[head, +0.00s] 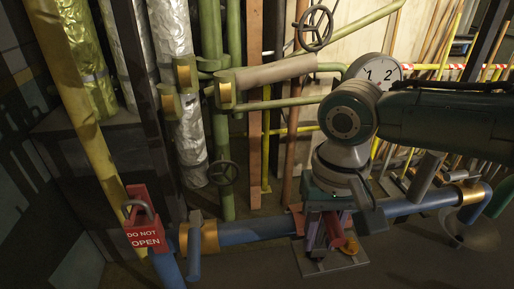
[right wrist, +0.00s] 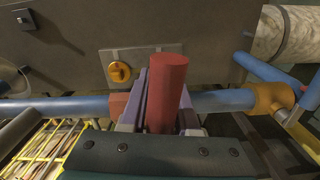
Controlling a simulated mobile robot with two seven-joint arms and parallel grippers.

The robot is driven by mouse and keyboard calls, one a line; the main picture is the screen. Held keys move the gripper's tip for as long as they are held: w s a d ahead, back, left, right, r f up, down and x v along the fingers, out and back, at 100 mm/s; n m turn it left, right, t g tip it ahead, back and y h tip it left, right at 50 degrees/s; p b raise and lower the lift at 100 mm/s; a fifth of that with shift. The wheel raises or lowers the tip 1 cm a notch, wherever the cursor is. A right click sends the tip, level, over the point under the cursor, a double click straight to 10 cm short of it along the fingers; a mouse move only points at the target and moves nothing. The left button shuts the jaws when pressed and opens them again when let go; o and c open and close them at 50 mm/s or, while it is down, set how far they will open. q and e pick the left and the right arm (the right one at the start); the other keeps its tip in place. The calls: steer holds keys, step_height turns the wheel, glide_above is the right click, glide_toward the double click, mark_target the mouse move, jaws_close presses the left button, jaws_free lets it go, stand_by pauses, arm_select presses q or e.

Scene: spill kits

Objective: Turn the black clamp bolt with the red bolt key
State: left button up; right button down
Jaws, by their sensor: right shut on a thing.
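My right gripper (head: 328,240) points down over the blue pipe, at the lower middle of the head view. In the right wrist view its two fingers (right wrist: 162,108) are shut on a thick red cylinder (right wrist: 167,85), which looks like the handle of the red bolt key. Part of this red piece (head: 350,247) shows beside the fingers in the head view. A red block (right wrist: 118,105), perhaps a clamp, sits at the blue pipe left of the fingers; it also shows in the head view (head: 297,220). I cannot make out the black clamp bolt. My left gripper is not in view.
The blue pipe (head: 255,228) runs across below the gripper. A grey plate (right wrist: 143,58) with an orange knob (right wrist: 120,72) lies beyond it. A red "DO NOT OPEN" lock (head: 143,236) hangs at left. Handwheels (head: 314,28) and green pipes (head: 222,150) stand behind.

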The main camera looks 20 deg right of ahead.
steer(key=shift+m+p, duration=0.5)
stand_by(0.4)
steer(key=shift+r+m+p, duration=0.1)
steer(key=shift+m+p, duration=0.3)
steer(key=shift+m, duration=0.2)
steer(key=shift+m+p, duration=0.3)
steer(key=shift+w, duration=0.1)
steer(key=shift+a+m+p, duration=0.1)
steer(key=shift+m+p, duration=1.3)
steer(key=shift+m, duration=1.3)
stand_by(0.3)
